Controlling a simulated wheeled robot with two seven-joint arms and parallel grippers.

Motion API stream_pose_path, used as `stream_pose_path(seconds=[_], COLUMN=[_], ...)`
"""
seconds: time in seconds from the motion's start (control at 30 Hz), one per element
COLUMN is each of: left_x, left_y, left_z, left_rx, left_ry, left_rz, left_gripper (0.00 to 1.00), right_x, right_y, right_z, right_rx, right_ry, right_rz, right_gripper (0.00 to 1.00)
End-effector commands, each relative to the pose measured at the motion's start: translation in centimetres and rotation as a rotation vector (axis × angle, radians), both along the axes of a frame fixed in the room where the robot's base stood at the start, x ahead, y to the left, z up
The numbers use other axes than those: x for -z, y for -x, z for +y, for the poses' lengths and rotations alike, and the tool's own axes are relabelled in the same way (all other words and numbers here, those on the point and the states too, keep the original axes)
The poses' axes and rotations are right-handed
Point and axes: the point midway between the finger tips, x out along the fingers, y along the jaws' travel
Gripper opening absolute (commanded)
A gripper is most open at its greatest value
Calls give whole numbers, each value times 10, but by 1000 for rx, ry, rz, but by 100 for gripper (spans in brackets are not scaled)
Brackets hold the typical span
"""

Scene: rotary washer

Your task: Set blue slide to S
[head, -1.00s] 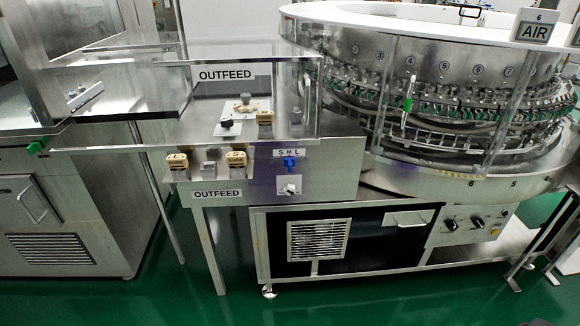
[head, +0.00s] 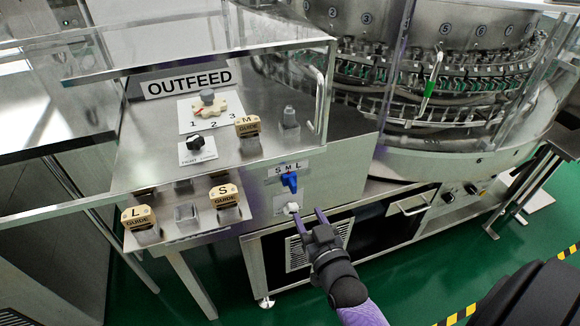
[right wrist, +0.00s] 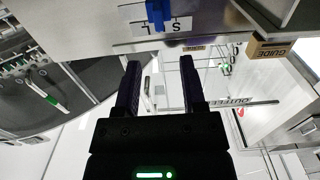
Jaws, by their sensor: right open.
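The blue slide (head: 289,181) sits on the front panel of the outfeed unit, below a small white S M L label (head: 288,167). It stands about under the M. In the right wrist view the blue slide (right wrist: 157,12) shows at the top, in front of the upside-down label (right wrist: 176,24), between the L and the S. My right gripper (head: 307,212) is open and empty, below and slightly right of the slide, not touching it. In the right wrist view its open fingers (right wrist: 160,63) point toward the slide with a gap left. My left gripper is not in view.
Wooden guide blocks marked L (head: 139,217), S (head: 224,196) and M (head: 247,126) stand on the outfeed unit. The round washer (head: 440,60) stands behind.

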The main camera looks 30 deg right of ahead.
Motion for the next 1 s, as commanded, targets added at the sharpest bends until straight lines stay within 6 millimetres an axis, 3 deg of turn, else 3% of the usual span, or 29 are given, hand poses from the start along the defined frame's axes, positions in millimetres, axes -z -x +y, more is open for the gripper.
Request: stream_pose_path(seconds=[0.23, 0.43, 0.6, 0.87, 1.0], left_x=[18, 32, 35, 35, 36], left_y=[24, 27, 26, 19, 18], left_z=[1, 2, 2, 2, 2], left_rx=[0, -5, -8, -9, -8], left_ry=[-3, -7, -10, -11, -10], left_rz=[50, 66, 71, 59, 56], left_gripper=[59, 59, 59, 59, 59], right_x=[1, 1, -1, -2, -2], right_y=[-46, -83, -95, -96, -96], right_z=[-12, -21, -23, -24, -24], right_rx=[3, 3, 2, 2, 2], right_ry=[3, 2, 1, 2, 2], right_rz=[-14, -10, -8, -8, -7], right_gripper=[53, 53, 53, 53, 23])
